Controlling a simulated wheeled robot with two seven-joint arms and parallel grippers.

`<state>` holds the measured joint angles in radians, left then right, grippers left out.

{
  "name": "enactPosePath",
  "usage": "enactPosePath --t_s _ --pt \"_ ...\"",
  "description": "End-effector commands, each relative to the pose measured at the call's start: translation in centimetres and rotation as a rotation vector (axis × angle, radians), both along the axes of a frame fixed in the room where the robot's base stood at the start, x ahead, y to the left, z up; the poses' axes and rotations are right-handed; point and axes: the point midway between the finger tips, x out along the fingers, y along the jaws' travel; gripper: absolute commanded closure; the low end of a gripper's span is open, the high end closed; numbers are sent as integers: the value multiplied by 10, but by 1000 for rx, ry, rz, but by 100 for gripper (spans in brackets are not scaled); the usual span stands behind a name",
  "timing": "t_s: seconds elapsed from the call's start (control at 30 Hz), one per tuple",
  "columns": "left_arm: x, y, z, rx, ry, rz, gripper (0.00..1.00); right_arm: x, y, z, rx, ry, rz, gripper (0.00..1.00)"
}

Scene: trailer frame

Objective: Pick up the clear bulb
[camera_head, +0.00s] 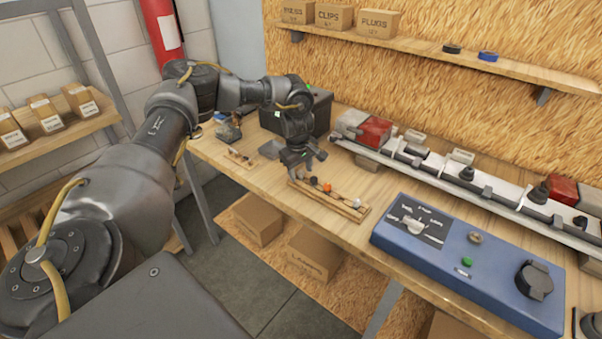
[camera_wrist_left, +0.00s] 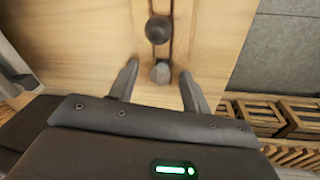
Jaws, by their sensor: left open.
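A narrow wooden rack (camera_head: 333,200) on the workbench holds a row of small bulbs. An orange bulb (camera_head: 327,187), a dark bulb (camera_head: 314,181) and a pale, whitish bulb (camera_head: 357,203) show in it. My left gripper (camera_head: 299,163) points down over the rack's left end, open. In the left wrist view, a greyish, faceted bulb (camera_wrist_left: 160,72) lies between the open fingers (camera_wrist_left: 159,78), not clamped. A dark round bulb (camera_wrist_left: 158,29) sits just beyond it. I cannot tell for sure which bulb is the clear one. My right gripper is not in view.
A blue test box (camera_head: 465,262) stands right of the rack. A long rail with fixtures (camera_head: 450,175) runs along the back. A second small rack (camera_head: 240,158) and a dark box (camera_head: 310,112) stand at the left. Bare bench lies between rack and rail.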

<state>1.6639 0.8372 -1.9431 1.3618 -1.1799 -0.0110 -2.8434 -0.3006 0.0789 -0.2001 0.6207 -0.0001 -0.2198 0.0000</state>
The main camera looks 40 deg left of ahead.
Motion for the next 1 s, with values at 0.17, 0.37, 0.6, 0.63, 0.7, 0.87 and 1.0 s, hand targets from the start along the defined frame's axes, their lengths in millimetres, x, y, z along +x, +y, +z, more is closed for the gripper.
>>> enactPosePath --t_s 0.17,0.37,0.6,0.63,0.7,0.87,1.0 --pt "0 0 0 0 0 0 57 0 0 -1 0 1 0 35" --pt "0 0 0 0 0 0 84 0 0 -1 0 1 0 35" --pt "0 0 0 0 0 0 88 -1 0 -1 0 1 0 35" --pt "0 0 0 0 0 0 88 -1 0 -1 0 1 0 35" --pt "0 0 0 0 0 0 88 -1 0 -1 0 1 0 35" --pt "0 0 5 0 -1 0 88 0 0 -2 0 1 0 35" --pt "1 0 17 -1 -3 -1 88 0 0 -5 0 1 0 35"
